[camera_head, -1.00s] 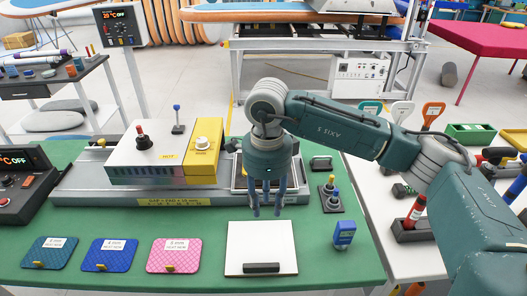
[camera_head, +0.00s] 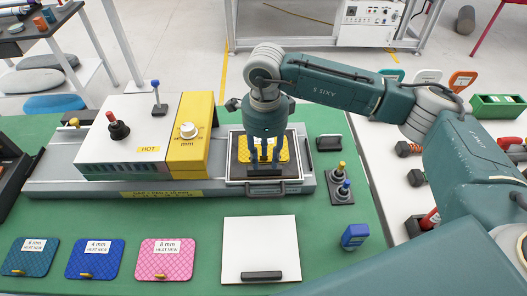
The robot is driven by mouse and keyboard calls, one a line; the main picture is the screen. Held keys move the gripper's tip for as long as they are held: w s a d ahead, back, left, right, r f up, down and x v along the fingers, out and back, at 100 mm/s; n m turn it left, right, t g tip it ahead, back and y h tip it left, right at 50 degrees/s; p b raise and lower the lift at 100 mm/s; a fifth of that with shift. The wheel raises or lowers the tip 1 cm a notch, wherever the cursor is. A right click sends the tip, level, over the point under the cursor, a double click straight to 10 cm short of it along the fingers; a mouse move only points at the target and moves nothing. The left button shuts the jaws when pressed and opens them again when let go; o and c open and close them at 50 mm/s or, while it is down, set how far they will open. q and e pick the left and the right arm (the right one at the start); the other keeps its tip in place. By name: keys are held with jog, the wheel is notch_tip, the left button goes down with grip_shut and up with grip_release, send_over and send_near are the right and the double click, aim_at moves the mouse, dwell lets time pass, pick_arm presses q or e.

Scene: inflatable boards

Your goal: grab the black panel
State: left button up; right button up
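A silver framed tray (camera_head: 231,170) sits at the right end of the grey rail on the green table. Inside it lies a dark, nearly black panel (camera_head: 239,166), with a yellow patterned pad (camera_head: 246,146) over part of it. A black bar-like piece (camera_head: 252,172) shows at the pad's front edge. My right gripper (camera_head: 265,158) points down over the tray, its fingers apart, low over the pad and black piece. The fingers hide part of both. I cannot tell whether the fingertips touch them. My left gripper is not in view.
A white-and-yellow press unit (camera_head: 130,130) stands left of the tray. A white board (camera_head: 260,240) with a black handle lies in front. Teal, blue and pink pads (camera_head: 165,259) lie front left. Joystick controls (camera_head: 341,190) and a blue block (camera_head: 355,236) stand right.

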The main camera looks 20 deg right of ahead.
aim_at(264, 169)
notch_tip(264, 169, down, 4)
jog(key=p, duration=0.2)
jog(key=shift+f+p, duration=0.1)
jog(key=shift+p, duration=0.25)
jog(key=shift+f, duration=0.6)
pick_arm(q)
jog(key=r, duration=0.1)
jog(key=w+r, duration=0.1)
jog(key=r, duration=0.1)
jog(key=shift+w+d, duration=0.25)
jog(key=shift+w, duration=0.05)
pick_arm(e)
jog(key=shift+w, duration=0.1)
grip_shut()
